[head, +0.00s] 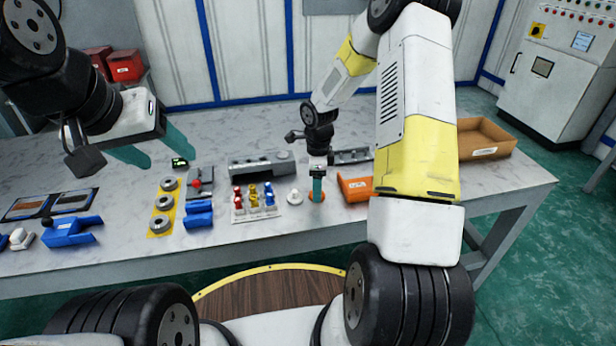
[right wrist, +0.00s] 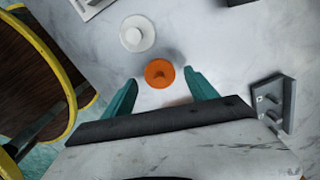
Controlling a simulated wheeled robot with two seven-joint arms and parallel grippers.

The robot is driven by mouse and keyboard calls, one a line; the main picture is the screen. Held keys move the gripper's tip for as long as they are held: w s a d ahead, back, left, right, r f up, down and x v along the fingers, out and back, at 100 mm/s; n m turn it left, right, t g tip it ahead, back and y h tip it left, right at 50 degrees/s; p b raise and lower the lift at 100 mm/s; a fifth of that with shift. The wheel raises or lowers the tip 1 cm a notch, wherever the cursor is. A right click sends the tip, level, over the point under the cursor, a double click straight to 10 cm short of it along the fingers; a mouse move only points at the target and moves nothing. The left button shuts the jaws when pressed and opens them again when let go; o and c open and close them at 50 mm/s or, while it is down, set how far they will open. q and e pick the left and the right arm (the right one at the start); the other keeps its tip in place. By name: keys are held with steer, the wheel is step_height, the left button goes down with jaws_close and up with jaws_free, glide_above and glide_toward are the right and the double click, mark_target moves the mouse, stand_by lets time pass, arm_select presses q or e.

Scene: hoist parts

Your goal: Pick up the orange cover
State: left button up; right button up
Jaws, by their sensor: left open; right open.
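The orange cover (right wrist: 159,73) is a round disc with a small knob, lying on the table in the right wrist view. In the head view only its edge (head: 311,198) shows at the foot of my right gripper (head: 317,190). My right gripper is open, pointing down. In the right wrist view its teal fingers (right wrist: 161,76) stand on either side of the cover with gaps. Whether the fingertips reach down to the cover's height I cannot tell. My left gripper (head: 170,160) is open and empty above the left part of the table.
A white cover (head: 295,197) lies beside the orange one, also seen in the right wrist view (right wrist: 137,33). An orange bin (head: 355,188) stands close on the right. A grey bracket (head: 352,156) lies behind. Colored small parts (head: 254,198) stand left; a cardboard box (head: 485,139) sits far right.

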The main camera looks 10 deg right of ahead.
steer(key=shift+f, duration=0.95)
steer(key=shift+c, duration=0.5)
steer(key=c, duration=1.2)
steer(key=shift+o, duration=0.2)
steer(key=shift+r, duration=0.2)
